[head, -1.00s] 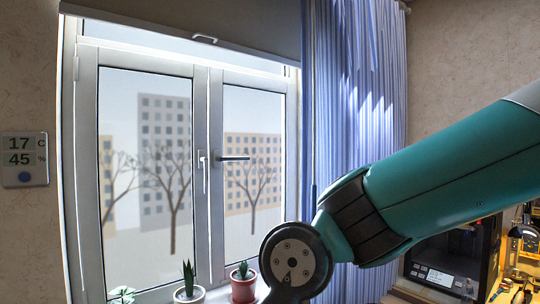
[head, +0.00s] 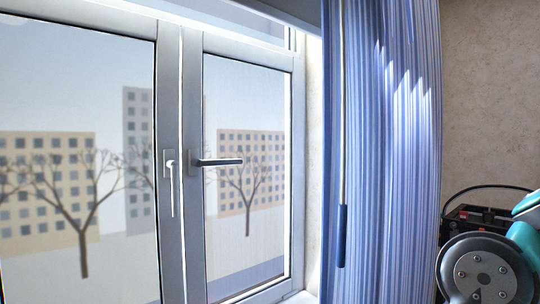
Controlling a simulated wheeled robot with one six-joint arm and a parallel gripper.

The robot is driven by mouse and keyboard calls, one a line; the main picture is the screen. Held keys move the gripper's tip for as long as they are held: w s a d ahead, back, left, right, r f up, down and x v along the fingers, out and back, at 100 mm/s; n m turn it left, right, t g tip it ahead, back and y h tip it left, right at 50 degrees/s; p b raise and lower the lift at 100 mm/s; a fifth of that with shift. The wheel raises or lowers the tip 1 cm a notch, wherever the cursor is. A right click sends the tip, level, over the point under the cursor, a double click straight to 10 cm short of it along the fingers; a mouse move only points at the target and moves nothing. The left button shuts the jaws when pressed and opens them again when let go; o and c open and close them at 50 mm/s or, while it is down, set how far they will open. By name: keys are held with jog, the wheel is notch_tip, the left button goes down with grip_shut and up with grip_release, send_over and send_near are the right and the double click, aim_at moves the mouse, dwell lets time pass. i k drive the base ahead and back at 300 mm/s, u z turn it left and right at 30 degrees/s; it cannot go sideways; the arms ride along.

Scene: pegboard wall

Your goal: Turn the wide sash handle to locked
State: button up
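The window has two sashes. The left, wider sash (head: 90,24) carries a slim pale handle (head: 172,190) on its right stile; this handle points straight down from its plate. The right, narrower sash (head: 296,150) carries a dark grey handle (head: 218,161) that points sideways to the right, level. Both sashes look closed in their frame. My gripper is out of view; only a round joint and a bit of teal link of my arm show at the lower right, well apart from both handles.
A blue striped curtain (head: 395,170) hangs to the right of the window. A thin rod with a dark blue grip (head: 342,236) hangs in front of it. A dark device (head: 485,217) stands behind my arm. The space before both handles looks clear.

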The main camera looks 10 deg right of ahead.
aim_at(196, 163)
jog(key=u, duration=0.35)
jog(key=i, duration=0.9)
jog(key=u, duration=0.65)
